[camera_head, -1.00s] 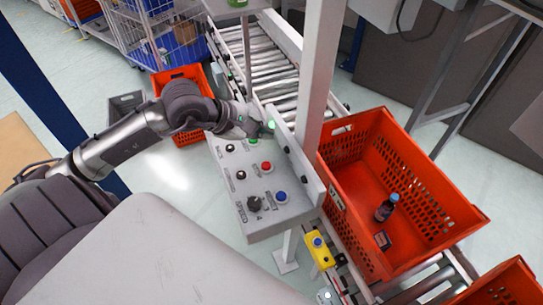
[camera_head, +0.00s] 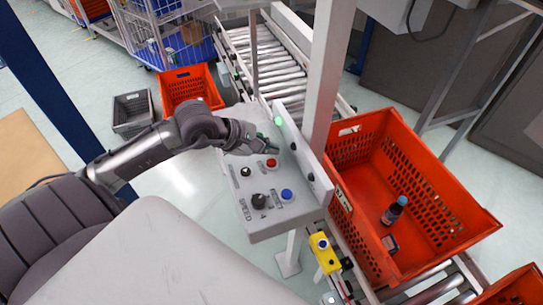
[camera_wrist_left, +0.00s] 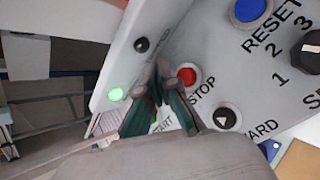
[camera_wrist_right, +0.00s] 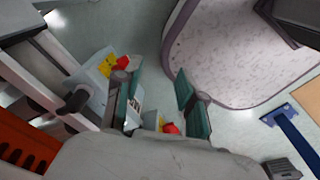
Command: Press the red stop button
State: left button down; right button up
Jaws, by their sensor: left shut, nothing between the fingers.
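The red stop button (camera_head: 271,163) is on the sloping grey control panel (camera_head: 285,218), and it also shows in the left wrist view (camera_wrist_left: 187,76), labelled STOP. My left gripper (camera_head: 277,150) is shut and empty over the panel, just beyond the red button in the head view. In the left wrist view its fingertips (camera_wrist_left: 159,72) meet just left of the button. Whether they touch the panel I cannot tell. The start button area is hidden by my left gripper in the head view. My right gripper (camera_wrist_right: 157,88) shows in its wrist view with its fingers apart.
A blue reset button (camera_head: 287,195), a black speed knob (camera_head: 259,201) and black buttons share the panel. A green light (camera_head: 278,121) glows on its upright back plate. A grey post (camera_head: 325,75) stands behind. An orange tote (camera_head: 425,258) holding a bottle (camera_head: 394,210) is at right.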

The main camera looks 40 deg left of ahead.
pick_arm(q)
notch_tip(320, 180, down, 2)
jog(key=shift+b, duration=0.5)
pick_arm(e)
notch_tip(320, 180, down, 2)
jog(key=shift+f, duration=0.1)
pick_arm(q)
jog(key=shift+r, duration=0.1)
pick_arm(e)
jog(key=shift+a, duration=0.15)
dwell(0.6)
pick_arm(q)
jog(key=shift+f+b, duration=0.4)
jog(key=shift+b, duration=0.25)
pick_arm(e)
jog(key=shift+f, duration=0.65)
pick_arm(q)
jog(key=shift+f+b, duration=0.5)
jog(key=shift+b, duration=0.15)
pick_arm(e)
jog(key=shift+f, duration=0.65)
pick_arm(q)
jog(key=shift+r, duration=0.1)
pick_arm(e)
jog(key=shift+r, duration=0.1)
pick_arm(q)
jog(key=shift+r+p, duration=0.3)
jog(key=shift+r, duration=0.45)
pick_arm(e)
jog(key=shift+r, duration=0.25)
